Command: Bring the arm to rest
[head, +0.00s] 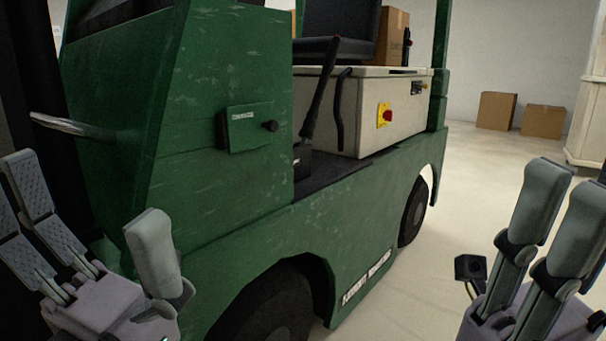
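My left gripper (92,232) is at the lower left, in front of the green cart's front corner. Its fingers are spread apart with nothing between them. My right gripper (520,225) is at the lower right, over the pale floor. Its grey fingers point up, and part of it is cut off by the right edge. I see no object in it, but I cannot tell how far its fingers are apart. The green cart (225,190) fills the left and middle of the view.
The cart has a small box with a knob (248,127), a black lever (318,95), a cream housing with a red button (385,115), and dark wheels (413,211). Cardboard boxes (496,110) stand at the back right. A pale cabinet (590,110) is at the right edge. Floor between is clear.

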